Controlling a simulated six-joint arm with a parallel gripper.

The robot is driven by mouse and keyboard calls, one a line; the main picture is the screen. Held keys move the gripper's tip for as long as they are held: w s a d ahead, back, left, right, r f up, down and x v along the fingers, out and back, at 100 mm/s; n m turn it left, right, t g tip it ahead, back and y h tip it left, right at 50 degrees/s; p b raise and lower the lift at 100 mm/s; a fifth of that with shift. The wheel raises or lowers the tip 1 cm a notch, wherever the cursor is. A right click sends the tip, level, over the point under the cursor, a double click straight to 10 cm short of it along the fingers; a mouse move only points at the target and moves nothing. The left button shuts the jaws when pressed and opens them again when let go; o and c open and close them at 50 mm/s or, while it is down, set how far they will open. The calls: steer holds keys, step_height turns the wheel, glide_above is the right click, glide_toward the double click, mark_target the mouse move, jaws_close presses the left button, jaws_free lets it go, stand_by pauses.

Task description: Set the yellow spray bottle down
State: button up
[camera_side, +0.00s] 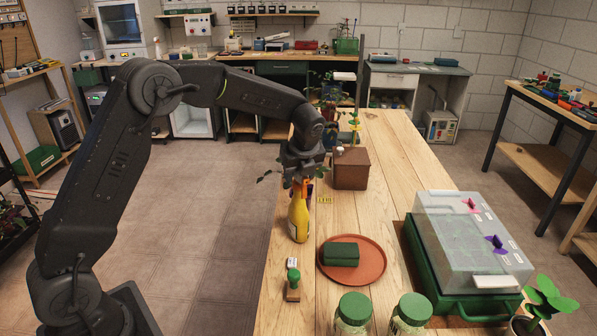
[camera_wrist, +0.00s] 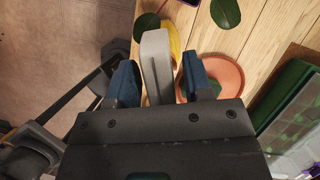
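The yellow spray bottle (camera_side: 299,218) is upright over the left part of the wooden table (camera_side: 375,215), near its edge. Whether its base touches the wood I cannot tell. My gripper (camera_side: 303,180) is at its top, pointing down. In the wrist view, my gripper's blue fingers (camera_wrist: 161,84) flank the bottle's pale grey head (camera_wrist: 155,58) closely on both sides. The yellow body (camera_wrist: 174,42) shows just behind the head.
A round terracotta tray (camera_side: 374,278) with a green block is right of the bottle. A brown box (camera_side: 351,168) stands behind. A small green-handled stamp (camera_side: 293,283), green-lidded jars (camera_side: 353,313) and a clear-lidded green propagator (camera_side: 470,245) are nearby.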

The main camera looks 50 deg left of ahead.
steer(key=shift+o, duration=0.3)
steer(key=v, duration=1.2)
steer(key=shift+r, duration=0.2)
steer(key=s+d+r+n+t+h, duration=0.15)
steer(key=s+r+n, duration=0.35)
steer(key=s, duration=0.5)
steer(key=s+d+f+n+t+h, duration=0.1)
steer(key=s+d+f+n, duration=0.1)
steer(key=s+n, duration=0.6)
steer(key=s+d+f+n+t+h, duration=0.1)
steer(key=s+d+f+n, duration=0.2)
steer(key=s+n, duration=0.6)
steer(key=s, duration=0.3)
steer(key=shift+s+f, duration=0.2)
steer(key=shift+f, duration=0.05)
